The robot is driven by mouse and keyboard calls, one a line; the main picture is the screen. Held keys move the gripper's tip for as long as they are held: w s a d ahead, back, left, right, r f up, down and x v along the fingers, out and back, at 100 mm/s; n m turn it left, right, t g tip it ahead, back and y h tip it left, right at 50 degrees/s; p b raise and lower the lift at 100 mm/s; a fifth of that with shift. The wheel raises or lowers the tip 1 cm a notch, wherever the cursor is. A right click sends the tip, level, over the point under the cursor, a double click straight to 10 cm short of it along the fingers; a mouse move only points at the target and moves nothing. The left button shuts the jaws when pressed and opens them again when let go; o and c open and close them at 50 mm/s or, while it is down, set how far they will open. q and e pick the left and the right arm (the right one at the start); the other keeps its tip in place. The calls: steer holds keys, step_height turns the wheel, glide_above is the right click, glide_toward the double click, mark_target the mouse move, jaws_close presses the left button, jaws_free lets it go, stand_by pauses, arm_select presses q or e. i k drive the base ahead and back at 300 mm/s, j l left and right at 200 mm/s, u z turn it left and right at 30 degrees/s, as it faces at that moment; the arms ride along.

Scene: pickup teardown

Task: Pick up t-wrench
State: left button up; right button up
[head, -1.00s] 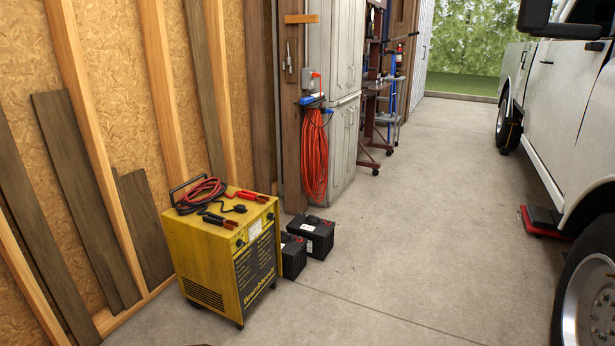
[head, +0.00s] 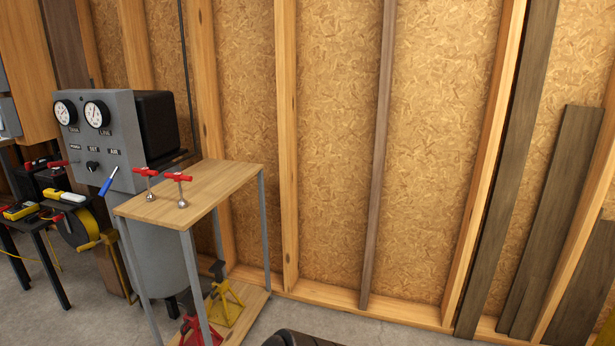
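Two small tools with red T-shaped handles and metal shafts stand on a wooden-topped stand (head: 222,183) in the left half of the head view. The left T-wrench (head: 146,173) is near the stand's left end. The other T-wrench (head: 179,180) is just to its right, and the two are apart. Both look upright, with round metal lower ends on the wood. Neither of my grippers is in view, and nothing touches the tools.
A grey gauge panel (head: 100,140) stands behind the stand's left end. A red jack stand (head: 197,331) and a yellow one (head: 228,297) are beneath the stand. A small table (head: 35,222) with tools is at far left. A dark rounded thing shows at the bottom edge.

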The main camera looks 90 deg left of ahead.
mark_target(178, 177)
steer(key=u, duration=3.55)
